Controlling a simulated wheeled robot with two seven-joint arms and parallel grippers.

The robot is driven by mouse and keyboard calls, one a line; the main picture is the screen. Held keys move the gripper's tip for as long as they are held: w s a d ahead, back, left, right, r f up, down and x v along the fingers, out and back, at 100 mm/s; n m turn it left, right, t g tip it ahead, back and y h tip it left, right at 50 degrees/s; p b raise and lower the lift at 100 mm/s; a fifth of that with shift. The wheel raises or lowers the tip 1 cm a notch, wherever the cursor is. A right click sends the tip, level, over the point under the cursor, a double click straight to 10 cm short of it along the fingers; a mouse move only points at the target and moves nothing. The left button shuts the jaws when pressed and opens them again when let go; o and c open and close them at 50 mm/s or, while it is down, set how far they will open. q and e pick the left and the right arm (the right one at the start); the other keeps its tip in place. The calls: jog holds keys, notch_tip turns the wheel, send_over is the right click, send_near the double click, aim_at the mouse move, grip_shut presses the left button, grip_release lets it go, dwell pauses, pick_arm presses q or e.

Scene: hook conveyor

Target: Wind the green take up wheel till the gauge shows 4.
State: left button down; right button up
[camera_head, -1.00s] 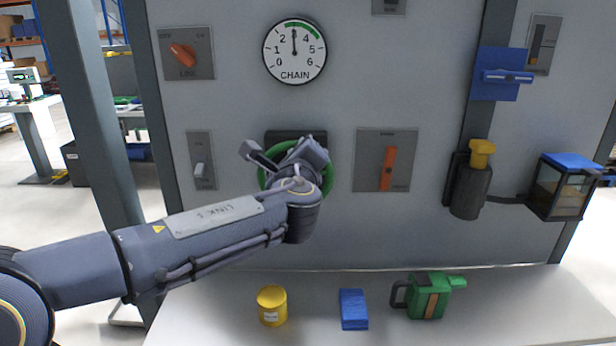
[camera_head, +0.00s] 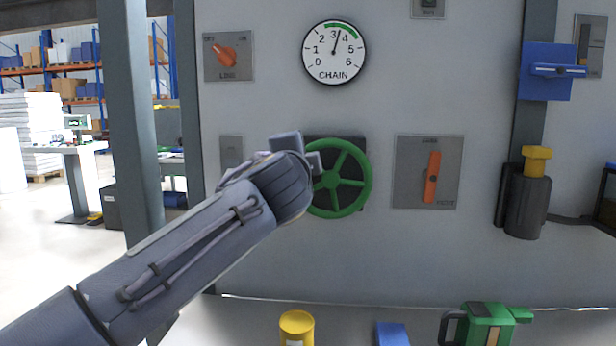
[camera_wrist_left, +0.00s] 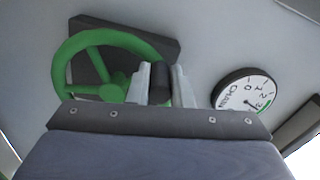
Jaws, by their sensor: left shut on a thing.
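The green take-up wheel (camera_head: 340,208) is mounted on the grey panel and also shows in the left wrist view (camera_wrist_left: 110,38). My left gripper (camera_head: 314,163) is at the wheel's left, upper side. In the left wrist view its pale fingers (camera_wrist_left: 161,85) are shut on the wheel's dark crank knob (camera_wrist_left: 159,82) at the rim. The round chain gauge (camera_head: 334,72) is above the wheel. Its needle points between 3 and 4, nearer 3, inside the green arc. The gauge is partly visible in the left wrist view (camera_wrist_left: 245,95). My right gripper is not in view.
An orange lever plate (camera_head: 431,180) is right of the wheel, and an orange rotary switch (camera_head: 223,54) is up left. A yellow-topped cylinder (camera_head: 525,205) is further right. A yellow tin (camera_head: 297,328), blue block (camera_head: 392,335) and green can (camera_head: 487,325) stand on the shelf below.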

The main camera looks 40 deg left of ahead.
pick_arm(q)
notch_tip(320, 180, down, 8)
jog(key=a+n+b, duration=0.1)
jog(key=n+b, duration=1.1)
jog(key=b, duration=0.3)
jog(key=shift+s+n, duration=0.3)
jog(key=shift+n, duration=0.1)
jog(key=shift+f, duration=0.1)
jog(key=c, duration=1.3)
grip_release()
jog(key=v, duration=0.8)
